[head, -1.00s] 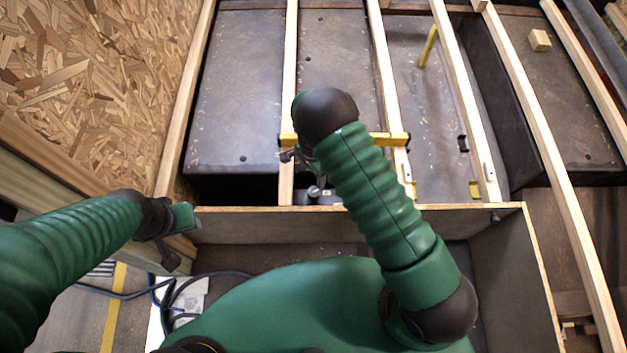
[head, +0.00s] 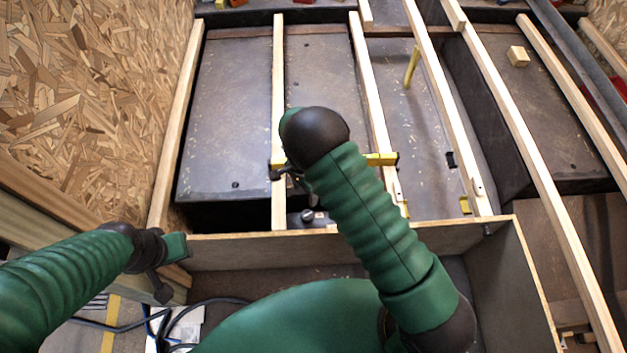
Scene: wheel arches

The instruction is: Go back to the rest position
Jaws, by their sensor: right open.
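My right arm reaches up the middle of the view. Its gripper (head: 287,173) is small, open and partly hidden by my own wrist. It is at the left end of a yellow bar (head: 381,159) that lies across two wooden slats; whether it touches the bar I cannot tell. My left arm comes in from the left, low. Its gripper (head: 170,268) is beside the front left corner of the wooden frame, seen from an angle that hides its opening.
Long wooden slats (head: 278,90) run over dark boxes (head: 225,120). A wooden panel wall (head: 90,90) stands at left, close to my left arm. A front board (head: 225,248) crosses before me. A small wood block (head: 518,56) and cables (head: 125,327) also show.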

